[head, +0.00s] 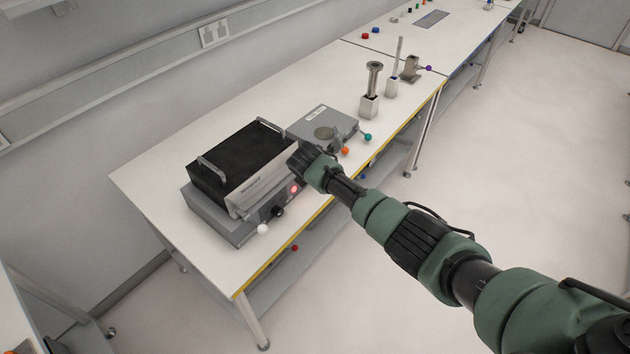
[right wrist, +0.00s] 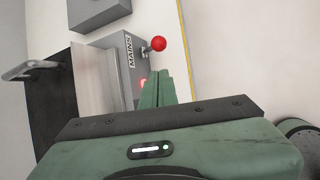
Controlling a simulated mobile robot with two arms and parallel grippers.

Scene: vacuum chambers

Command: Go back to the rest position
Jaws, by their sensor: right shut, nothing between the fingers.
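My right arm comes in from the right in the head view and reaches over the front edge of the bench (head: 150,190). My right gripper (head: 301,160) is at the front right corner of a grey chamber unit (head: 224,227) with a black top (head: 240,160). In the right wrist view its green fingers (right wrist: 163,86) are shut and empty. They point toward the unit's grey panel marked MAINS (right wrist: 125,62), which carries a red ball lever (right wrist: 159,43) and a lit red lamp (right wrist: 143,84). Whether the fingers touch the panel I cannot tell. My left gripper is not in view.
A grey box (head: 333,122) with teal and orange knobs stands just beyond the gripper. The floor (head: 530,150) to the right is clear.

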